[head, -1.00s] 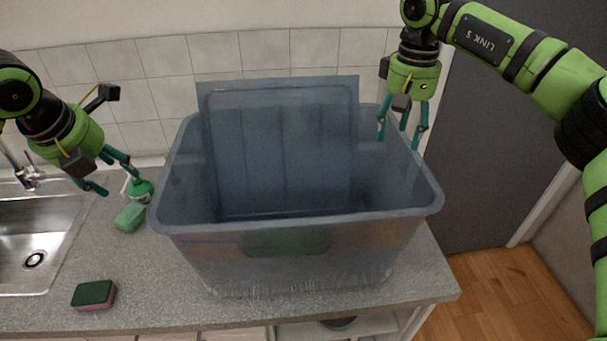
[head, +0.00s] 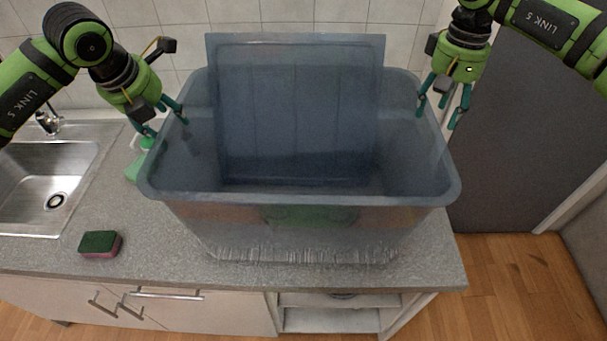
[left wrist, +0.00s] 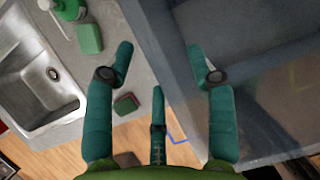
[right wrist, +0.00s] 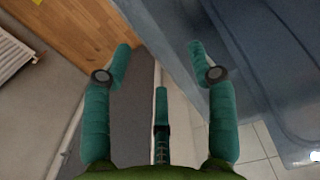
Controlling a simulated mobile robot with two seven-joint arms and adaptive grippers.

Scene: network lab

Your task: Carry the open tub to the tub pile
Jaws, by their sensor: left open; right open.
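The open tub (head: 300,216) is a large translucent blue-grey bin on the worktop, with a flat blue panel, seemingly its lid, (head: 297,110) standing upright inside and rising above the far rim. My left gripper (head: 168,122) is open at the tub's left rim. In the left wrist view, the tub wall (left wrist: 255,110) lies by the right finger, and the rim runs up between the fingertips. My right gripper (head: 442,108) is open at the right rim. In the right wrist view, the rim (right wrist: 175,60) passes between its fingertips. Neither gripper is closed on the rim. No tub pile shows.
A steel sink (head: 45,185) is at the left. A green-and-pink sponge (head: 100,243) lies on the counter (head: 150,250) left of the tub. A green sponge (left wrist: 89,38) and a green bottle (left wrist: 68,8) are behind it. Wooden floor (head: 510,290) is open at the right.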

